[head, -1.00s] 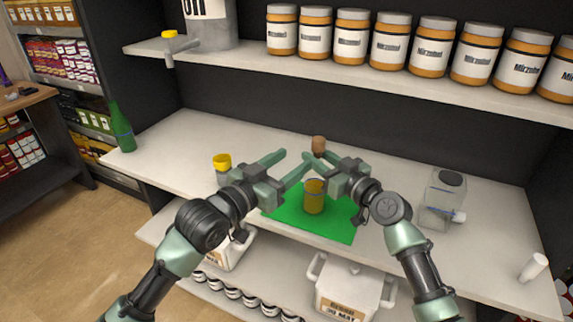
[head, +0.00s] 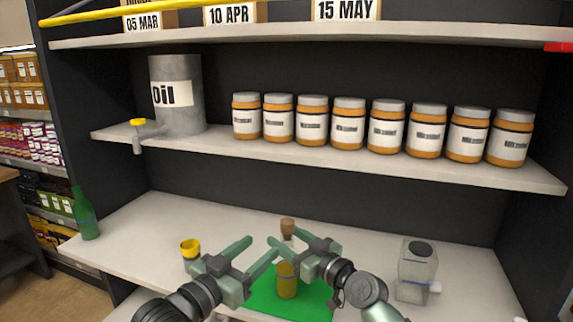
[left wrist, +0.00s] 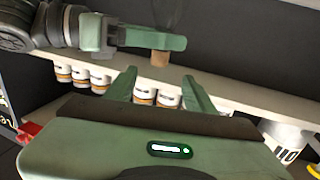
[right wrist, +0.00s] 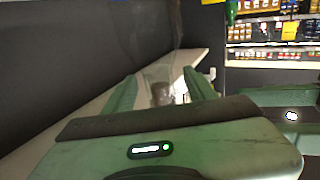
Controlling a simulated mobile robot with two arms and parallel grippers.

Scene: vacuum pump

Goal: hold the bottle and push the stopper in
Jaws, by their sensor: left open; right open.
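The bottle (head: 287,283) stands upright on a green mat (head: 312,300). Its lower part is amber and its clear neck is partly hidden by my grippers. The brown stopper (head: 288,226) sits at the top of the neck; how deep it sits I cannot tell. It also shows in the left wrist view (left wrist: 160,58), beyond my left fingertips, and in the right wrist view (right wrist: 161,92). My left gripper (head: 252,252) is open and empty, left of the bottle. My right gripper (head: 291,239) is open beside the neck, with neck and stopper between its fingers in its wrist view.
A yellow-capped container (head: 190,248) stands left of the mat and a green bottle (head: 85,215) at the far left edge. A shelf above holds an oil can (head: 176,95) and several jars (head: 348,125). The back counter is mostly clear.

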